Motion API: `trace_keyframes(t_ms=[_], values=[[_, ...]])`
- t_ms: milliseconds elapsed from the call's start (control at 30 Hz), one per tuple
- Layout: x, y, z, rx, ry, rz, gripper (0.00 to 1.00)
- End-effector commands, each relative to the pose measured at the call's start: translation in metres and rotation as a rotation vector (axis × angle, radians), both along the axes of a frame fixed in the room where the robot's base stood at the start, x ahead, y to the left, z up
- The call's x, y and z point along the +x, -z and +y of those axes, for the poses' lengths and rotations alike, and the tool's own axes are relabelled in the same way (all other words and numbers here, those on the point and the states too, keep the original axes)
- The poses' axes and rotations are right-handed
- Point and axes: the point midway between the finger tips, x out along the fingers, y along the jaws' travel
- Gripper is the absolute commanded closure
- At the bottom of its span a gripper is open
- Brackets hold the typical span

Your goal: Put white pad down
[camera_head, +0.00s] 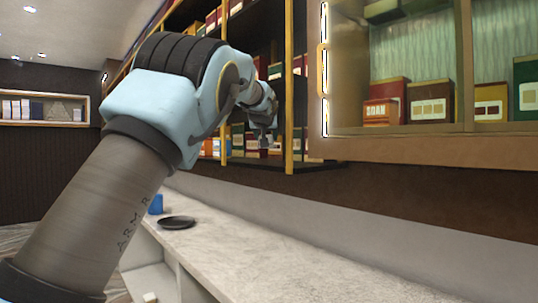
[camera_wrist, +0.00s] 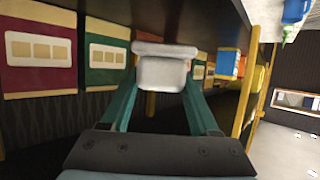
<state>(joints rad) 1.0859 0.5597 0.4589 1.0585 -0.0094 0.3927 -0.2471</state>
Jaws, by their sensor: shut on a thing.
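The white pad (camera_wrist: 163,68) is a small pale block with rounded edges. In the wrist view it sits between the teal fingertips of my gripper (camera_wrist: 163,76), which is shut on it. In the head view my gripper (camera_head: 265,137) is small and far off, at the lower part of the open wall shelf. I cannot make out the pad there. In the wrist view the pad is close to a dark shelf board (camera_wrist: 215,12). I cannot tell whether it touches the board.
Yellow uprights (camera_head: 289,90) edge the shelf. Below, the pale counter (camera_head: 270,255) holds a black plate (camera_head: 177,222) and blue cup (camera_head: 155,205); its near part is clear.

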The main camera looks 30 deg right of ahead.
Motion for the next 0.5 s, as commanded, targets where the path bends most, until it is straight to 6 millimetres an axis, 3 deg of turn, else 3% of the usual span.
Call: trace_keyframes(t_ms=[333, 500], values=[[0.000, 0.042, 0.000, 0.001, -0.001, 0.001, 1.00], [0.000, 0.050, 0.000, -0.001, 0.000, -0.001, 1.00]])
